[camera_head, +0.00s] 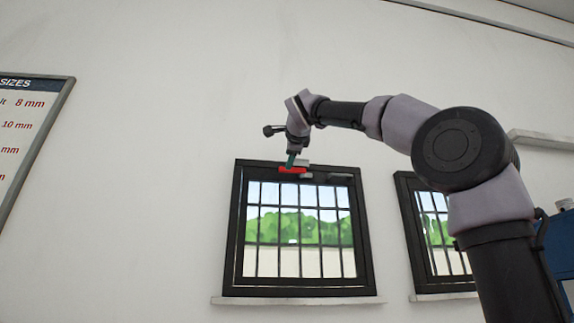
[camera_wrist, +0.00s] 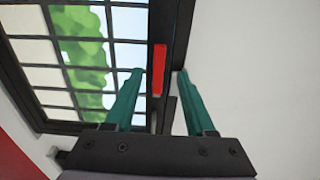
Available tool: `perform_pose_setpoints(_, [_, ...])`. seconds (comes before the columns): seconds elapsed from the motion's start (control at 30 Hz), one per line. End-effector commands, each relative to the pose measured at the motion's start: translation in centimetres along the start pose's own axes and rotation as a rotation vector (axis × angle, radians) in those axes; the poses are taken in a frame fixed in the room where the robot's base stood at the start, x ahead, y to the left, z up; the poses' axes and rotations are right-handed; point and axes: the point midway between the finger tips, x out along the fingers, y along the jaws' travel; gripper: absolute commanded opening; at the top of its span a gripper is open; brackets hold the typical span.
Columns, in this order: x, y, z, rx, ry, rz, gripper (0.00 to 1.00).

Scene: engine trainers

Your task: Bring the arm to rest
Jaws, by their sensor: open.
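My arm (camera_head: 455,150) is raised and bent, reaching left across the wall in the head view. My gripper (camera_head: 290,163) points down in front of the top of the barred window. In the wrist view its two teal fingers (camera_wrist: 160,73) are spread apart. A small red bar (camera_wrist: 158,70) shows in the gap between them. The red bar (camera_head: 293,170) also shows at the fingertips in the head view, against the window's top frame. I cannot tell whether it lies between the fingers or behind them, or whether they touch it.
The dark-framed window (camera_head: 368,235) has a pale sill (camera_head: 298,300) below. A second window (camera_head: 408,225) is partly behind my arm. A sizes board (camera_head: 40,125) hangs at the far left, and a blue object (camera_head: 563,238) stands at the right edge. The wall between is bare.

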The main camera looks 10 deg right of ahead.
Motion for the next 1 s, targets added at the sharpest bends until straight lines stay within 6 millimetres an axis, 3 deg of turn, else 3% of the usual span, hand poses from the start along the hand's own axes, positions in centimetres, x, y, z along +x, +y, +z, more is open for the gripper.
perform_pose_setpoints(0.2, [-1.7,0.0,0.0,0.000,0.000,0.000,0.55])
perform_pose_setpoints(0.8, [-1.8,0.1,0.0,-0.003,0.000,0.002,0.55])
perform_pose_setpoints(0.93, [-1.8,2.5,-0.7,-0.083,0.001,0.053,0.55])
perform_pose_setpoints(1.0, [-2.0,5.8,-1.6,-0.184,-0.005,0.122,0.55])
